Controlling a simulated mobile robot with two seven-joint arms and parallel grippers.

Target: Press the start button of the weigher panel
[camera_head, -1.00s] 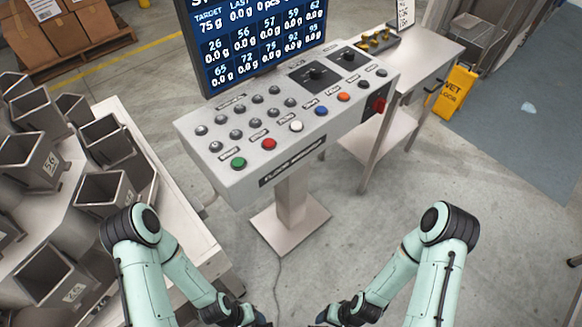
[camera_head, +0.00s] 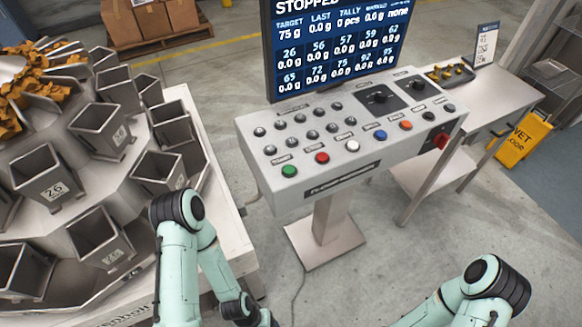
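The weigher panel (camera_head: 345,180) is a grey sloped console on a pedestal in the middle of the head view. Its green button (camera_head: 289,170) is at the front left, under a small label that looks like "START". A red button (camera_head: 321,158) and a white button (camera_head: 352,146) sit to its right. The screen (camera_head: 335,40) above reads "STOPPED". My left arm comes up from the bottom, left of the pedestal and below the panel. My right arm is at the bottom right. Both grippers are outside the picture, below its lower edge.
The weigher (camera_head: 150,190) with several metal buckets fills the left side, close to my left arm. The floor before the panel is clear.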

